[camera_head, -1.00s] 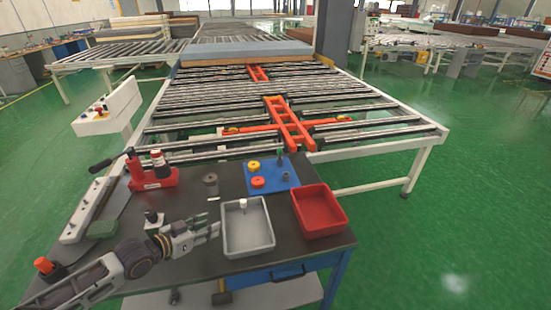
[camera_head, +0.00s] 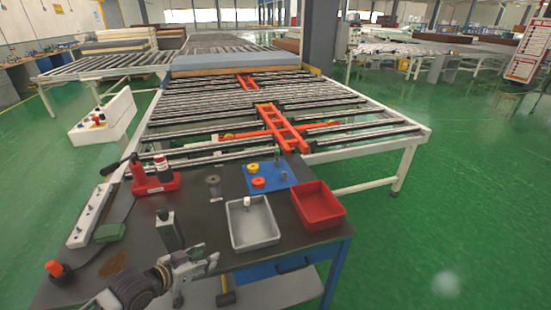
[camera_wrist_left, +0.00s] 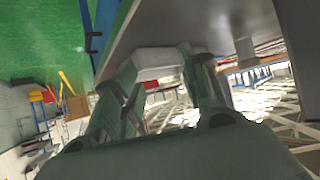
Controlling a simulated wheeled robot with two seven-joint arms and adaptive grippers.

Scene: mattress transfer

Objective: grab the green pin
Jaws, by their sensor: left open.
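No clearly green pin stands out. A small dark, possibly greenish pin (camera_head: 277,156) stands upright at the back of the blue board (camera_head: 289,184), which also carries a yellow ring (camera_head: 253,168), an orange ring (camera_head: 258,183) and a grey peg (camera_head: 284,173). My left gripper (camera_head: 212,262) is at the front edge of the dark workbench (camera_head: 180,200), left of and nearer than the grey tray (camera_head: 253,237). It is open and appears empty. Its spread fingers also show in the left wrist view (camera_wrist_left: 165,85), beside a grey surface. My right gripper is not in view.
The red tray (camera_head: 318,224) and grey tray, with a small white item (camera_head: 247,202) inside, flank the front. A roller conveyor (camera_head: 230,105) lies behind.

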